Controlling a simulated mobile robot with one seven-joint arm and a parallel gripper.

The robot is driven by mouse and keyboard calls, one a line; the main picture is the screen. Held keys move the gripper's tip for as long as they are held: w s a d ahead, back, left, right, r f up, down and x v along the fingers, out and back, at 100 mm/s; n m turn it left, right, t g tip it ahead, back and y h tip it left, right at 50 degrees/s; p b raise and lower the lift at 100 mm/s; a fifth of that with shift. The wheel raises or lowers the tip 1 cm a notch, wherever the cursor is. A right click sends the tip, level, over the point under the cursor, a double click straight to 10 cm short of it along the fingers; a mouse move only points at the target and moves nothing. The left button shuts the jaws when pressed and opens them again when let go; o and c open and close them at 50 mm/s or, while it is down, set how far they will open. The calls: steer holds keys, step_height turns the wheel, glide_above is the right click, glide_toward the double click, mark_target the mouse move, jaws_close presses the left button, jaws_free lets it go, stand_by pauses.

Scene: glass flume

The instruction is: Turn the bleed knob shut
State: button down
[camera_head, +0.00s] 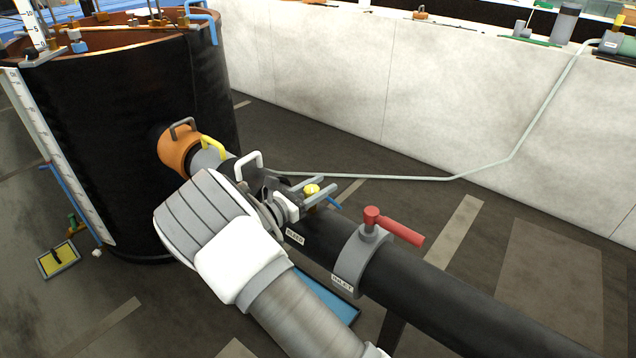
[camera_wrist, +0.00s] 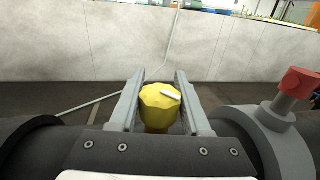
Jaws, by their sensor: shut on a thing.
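The bleed knob is a yellow, faceted knob with a white mark on its top. In the wrist view the knob (camera_wrist: 160,97) sits between the two grey fingers of my gripper (camera_wrist: 157,100). The white mark slants slightly down to the right. In the head view only a little of the yellow knob (camera_head: 311,189) shows by the fingers of my gripper (camera_head: 318,192), above the black pipe (camera_head: 425,290). A label (camera_head: 295,237) reading "BLEED" is on the pipe just below. My gripper is shut on the knob, and my arm hides part of the pipe.
A red-handled valve (camera_head: 392,226) on a grey collar (camera_head: 360,262) stands right of my gripper; it also shows in the wrist view (camera_wrist: 299,83). A black tank (camera_head: 130,120) stands left, with an orange fitting (camera_head: 178,150). A pale wall (camera_head: 400,90) runs behind.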

steer(key=m+g+h, duration=0.1)
steer(key=g, duration=0.1)
steer(key=m+g+h+b, duration=0.1)
steer(key=m+g, duration=0.1)
steer(key=m+g+h+b, duration=0.1)
steer(key=g, duration=0.1)
steer(key=shift+s+d+f+m+h, duration=0.25)
steer(key=shift+s+f+m+h, duration=0.05)
steer(key=shift+s+h, duration=0.1)
steer(key=m+g+b, duration=0.1)
steer(key=g, duration=0.1)
steer(key=m+g+h+b, duration=0.1)
steer(key=g, duration=0.1)
steer(key=shift+s+d+m, duration=0.1)
steer(key=shift+s+m, duration=0.3)
steer(key=shift+s+r+m+g+b, duration=0.15)
steer(key=shift+m+g+b, duration=0.35)
steer(key=shift+g, duration=0.3)
steer(key=shift+s+m+g+b, duration=0.1)
steer(key=shift+m+g+b, duration=0.35)
steer(key=shift+g, duration=0.35)
steer(key=shift+r+g, duration=0.1)
steer(key=shift+g, duration=0.2)
steer(key=shift+c, duration=1.9)
jaws_free()
steer(key=shift+r, duration=0.1)
